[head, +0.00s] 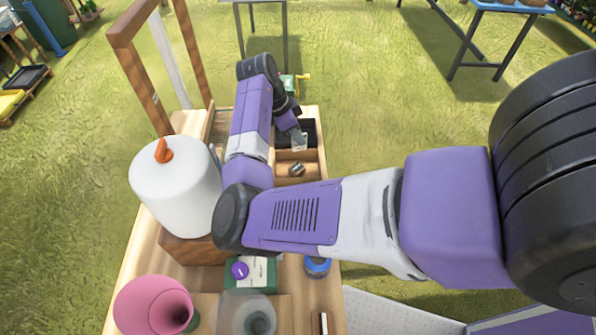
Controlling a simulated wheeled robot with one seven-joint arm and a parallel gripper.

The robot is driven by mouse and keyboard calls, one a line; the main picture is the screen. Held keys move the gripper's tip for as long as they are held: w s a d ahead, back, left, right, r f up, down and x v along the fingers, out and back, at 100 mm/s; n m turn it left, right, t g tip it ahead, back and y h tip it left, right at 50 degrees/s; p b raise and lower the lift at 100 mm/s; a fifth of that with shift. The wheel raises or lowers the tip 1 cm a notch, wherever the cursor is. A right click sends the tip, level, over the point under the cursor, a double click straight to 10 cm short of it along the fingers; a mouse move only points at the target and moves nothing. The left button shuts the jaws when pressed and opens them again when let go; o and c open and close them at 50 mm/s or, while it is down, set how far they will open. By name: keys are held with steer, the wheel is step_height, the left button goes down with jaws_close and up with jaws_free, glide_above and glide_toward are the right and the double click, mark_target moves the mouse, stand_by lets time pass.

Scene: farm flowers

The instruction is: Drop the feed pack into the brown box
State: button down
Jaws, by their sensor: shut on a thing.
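My gripper (297,132) is at the far end of the wooden bench, small in the head view and partly hidden by my arm. It is shut on a small pale pack (299,143), which looks like the feed pack. The pack hangs at the near edge of a dark compartment in a brown wooden box (297,156). I cannot tell whether the pack touches the box. A small dark round item (296,170) sits in the nearer compartment.
A white jug (176,190) with an orange cap stands left of my arm. A wooden frame (131,62) rises behind it. A pink pot (152,305), a clear cup (247,314), a green pack (252,273) and a blue-rimmed item (317,266) stand at the near end.

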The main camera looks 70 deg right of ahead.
steer(key=shift+f+b, duration=0.4)
steer(key=shift+f, duration=0.55)
steer(key=c, duration=1.5)
jaws_free()
steer(key=shift+r, duration=0.1)
steer(key=b+v, duration=0.1)
steer(key=v, duration=0.6)
steer(key=shift+r+b, duration=0.35)
steer(key=shift+r, duration=0.05)
